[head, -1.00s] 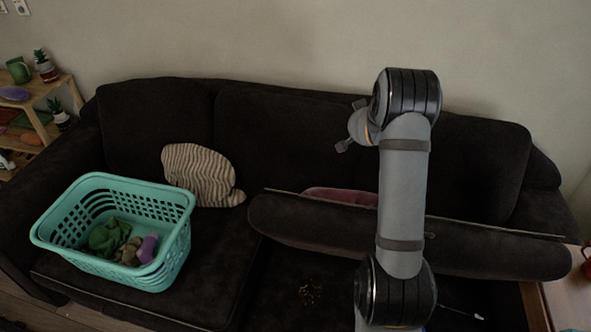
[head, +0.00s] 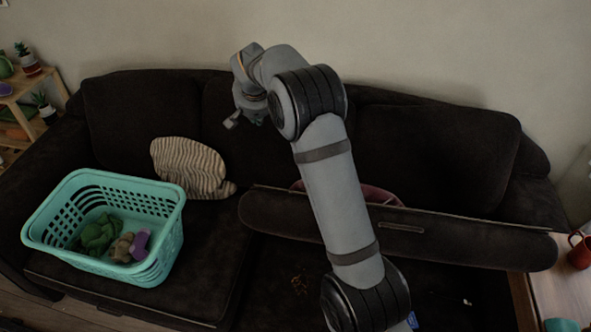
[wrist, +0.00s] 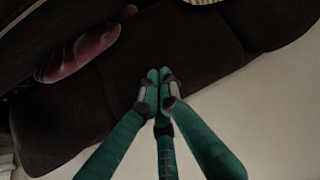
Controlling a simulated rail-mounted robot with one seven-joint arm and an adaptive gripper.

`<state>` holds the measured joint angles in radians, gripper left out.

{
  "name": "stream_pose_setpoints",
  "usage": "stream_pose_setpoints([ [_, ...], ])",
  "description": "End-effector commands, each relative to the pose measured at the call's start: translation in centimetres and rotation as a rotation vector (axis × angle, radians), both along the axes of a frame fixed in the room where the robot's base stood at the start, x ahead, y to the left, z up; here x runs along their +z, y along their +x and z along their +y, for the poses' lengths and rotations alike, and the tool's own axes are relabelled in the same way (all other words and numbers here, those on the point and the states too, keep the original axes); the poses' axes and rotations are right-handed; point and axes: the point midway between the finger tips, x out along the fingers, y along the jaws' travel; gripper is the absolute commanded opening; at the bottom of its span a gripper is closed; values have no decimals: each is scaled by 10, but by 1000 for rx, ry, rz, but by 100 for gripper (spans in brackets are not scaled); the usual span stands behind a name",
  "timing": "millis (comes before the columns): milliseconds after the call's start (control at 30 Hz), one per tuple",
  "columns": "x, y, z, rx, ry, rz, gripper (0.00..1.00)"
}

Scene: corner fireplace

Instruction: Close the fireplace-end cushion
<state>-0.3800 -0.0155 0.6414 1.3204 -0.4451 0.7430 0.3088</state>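The dark brown seat cushion (head: 470,246) at the sofa's right end is raised and tilted up, with a pull strap on its face. The space beneath it is open. My gripper (head: 232,122) is in front of the sofa's backrest, left of and above the raised cushion, not touching it. In the wrist view, my gripper's teal fingers (wrist: 159,78) come together at the tips with nothing seen between them. A pink cushion (head: 372,193) lies behind the raised cushion, partly hidden by it and my arm; it also shows in the wrist view (wrist: 80,55).
A turquoise basket (head: 60,240) with soft items stands on the left seat. A striped pillow (head: 188,168) leans on the backrest. Small debris (head: 299,285) lies in the open space. A wooden side table (head: 565,300) with a red mug (head: 580,252) is at the right.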

Motion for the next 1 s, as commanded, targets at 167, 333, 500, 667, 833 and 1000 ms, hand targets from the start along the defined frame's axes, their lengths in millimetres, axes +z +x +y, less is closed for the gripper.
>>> stream_pose_setpoints([
  [167, -22, -49, -31, -197, -30, 199, 0],
  [333, -33, -71, -38, -296, -14, 282, 0],
  [500, -50, -65, -40, -303, -12, 280, 0],
  [667, -81, -57, -42, -303, -12, 283, 0],
  [833, -115, -46, -44, -302, -11, 281, 0],
  [1000, -133, -56, -41, -298, -12, 279, 0],
])
